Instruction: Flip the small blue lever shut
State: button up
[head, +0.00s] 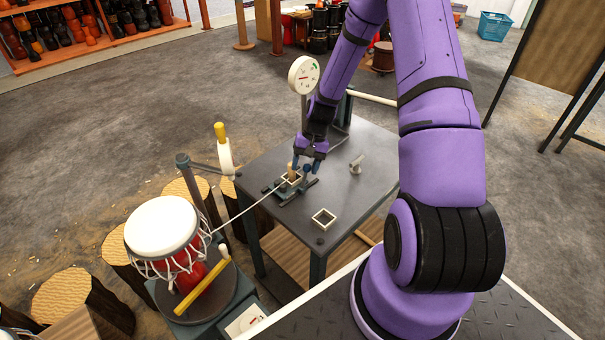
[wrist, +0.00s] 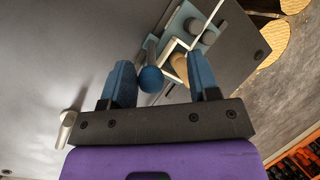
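The small lever shows in the wrist view as a grey shaft ending in a round blue knob (wrist: 151,79). It belongs to a grey-green clamp fixture (head: 283,196) on the dark table, also seen in the wrist view (wrist: 209,37). A pale square frame and a wooden peg (wrist: 180,68) sit beside the knob. My gripper (head: 309,168) is over the clamp's far side, with its blue fingers apart. In the wrist view, my gripper (wrist: 160,72) has the knob and peg between its fingers, the knob nearer the left one. I cannot tell whether a finger touches the knob.
The dark table (head: 259,167) also holds a small grey fitting (head: 357,163), a loose square frame (head: 323,218) and a round dial gauge (head: 304,75) on a post. A cord runs from the clamp toward a red drum (head: 185,262) at left. The table's right side is mostly clear.

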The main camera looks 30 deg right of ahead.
jog(key=v, duration=0.7)
jog(key=shift+d+r, duration=0.1)
jog(key=shift+r, duration=0.05)
